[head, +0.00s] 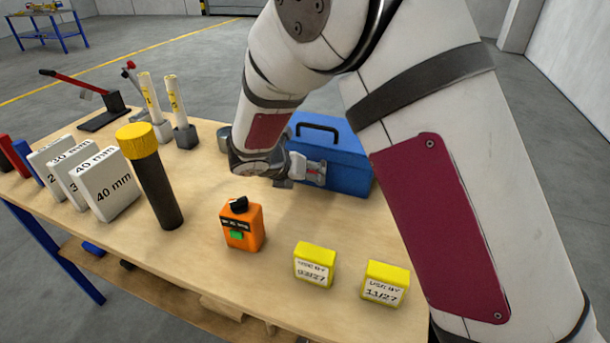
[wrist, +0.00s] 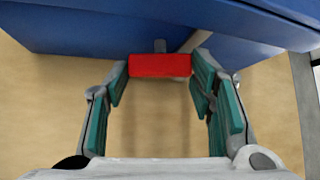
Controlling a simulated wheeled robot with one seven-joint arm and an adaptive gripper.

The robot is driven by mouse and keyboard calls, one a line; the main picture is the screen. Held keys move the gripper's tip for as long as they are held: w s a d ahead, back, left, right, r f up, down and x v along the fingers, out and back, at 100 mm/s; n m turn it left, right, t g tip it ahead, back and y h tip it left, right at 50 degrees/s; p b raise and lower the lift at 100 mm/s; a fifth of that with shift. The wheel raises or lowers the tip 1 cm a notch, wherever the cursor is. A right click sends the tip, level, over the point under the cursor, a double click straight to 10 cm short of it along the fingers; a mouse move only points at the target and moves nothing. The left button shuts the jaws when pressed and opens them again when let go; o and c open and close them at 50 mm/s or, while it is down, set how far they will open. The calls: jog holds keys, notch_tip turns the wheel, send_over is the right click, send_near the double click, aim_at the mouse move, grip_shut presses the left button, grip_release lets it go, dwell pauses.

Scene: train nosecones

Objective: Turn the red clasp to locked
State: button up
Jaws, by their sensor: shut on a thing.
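The red clasp (wrist: 160,65) shows in the wrist view as a red block lying crosswise on the near side of a blue toolbox (wrist: 90,30), with a small grey pin above it. The toolbox (head: 350,160) stands on the workbench in the head view, with a dark handle on top. My gripper (wrist: 160,78) is shut on the clasp, one green-padded finger at each end. In the head view my gripper (head: 308,171) is at the toolbox's left front and mostly hides the clasp. Whether the clasp is locked cannot be told.
On the workbench (head: 185,255) stand an orange bottle (head: 243,228), two yellow boxes (head: 315,263), a black torch with a yellow head (head: 158,180) and white blocks marked in mm (head: 107,185). Two pale tubes (head: 163,105) and a red-handled lever (head: 85,85) are farther back.

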jog(key=shift+m+y+b, duration=0.3)
jog(key=shift+y+b, duration=0.25)
jog(key=shift+y, duration=0.05)
jog(key=o, duration=1.2)
jog(key=shift+c, duration=0.2)
jog(key=shift+r, duration=0.1)
jog(key=v, duration=1.2)
jog(key=shift+s, duration=0.2)
jog(key=shift+d, duration=0.1)
